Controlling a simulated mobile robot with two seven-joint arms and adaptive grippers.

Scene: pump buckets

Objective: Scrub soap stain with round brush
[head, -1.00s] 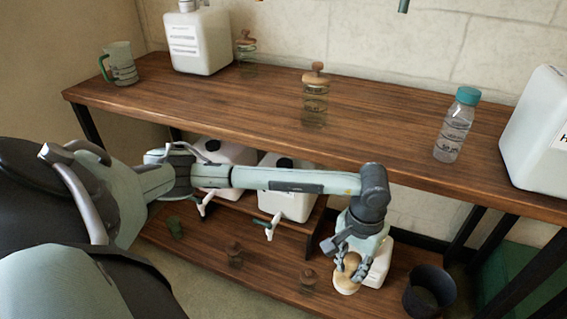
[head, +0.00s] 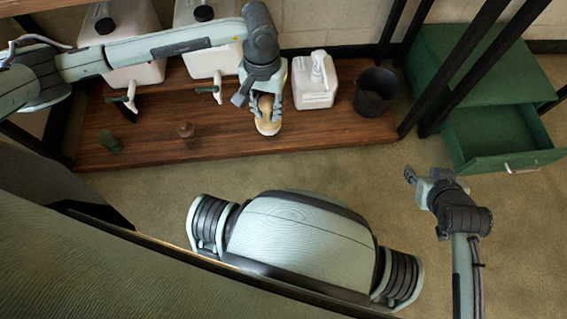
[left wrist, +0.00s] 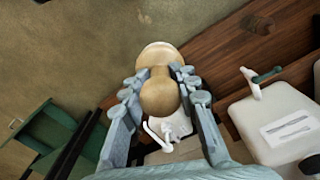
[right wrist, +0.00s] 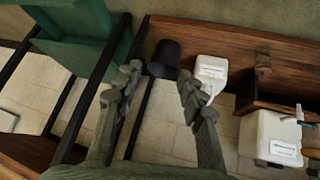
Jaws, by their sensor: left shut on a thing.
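The round brush (head: 268,125) has a pale wooden knob and a light round head. My left gripper (head: 264,104) is shut on its knob, and the brush appears over the front part of the lower wooden shelf. In the left wrist view the brush (left wrist: 160,97) sits between the fingers, with its round head pointing away from the palm. Whether the brush touches the shelf I cannot tell. My right gripper (head: 424,180) is empty, in front of the shelf at the right; in the right wrist view (right wrist: 158,82) its fingers are apart. I cannot make out a soap stain.
A white pump bottle (head: 316,85) and a dark bucket (head: 377,92) stand right of the brush. Two white canisters with taps (head: 135,68) are behind to the left. A small brown-knobbed item (head: 186,130) and a green cup (head: 109,143) are on the shelf. A green cabinet's drawer (head: 500,135) is open.

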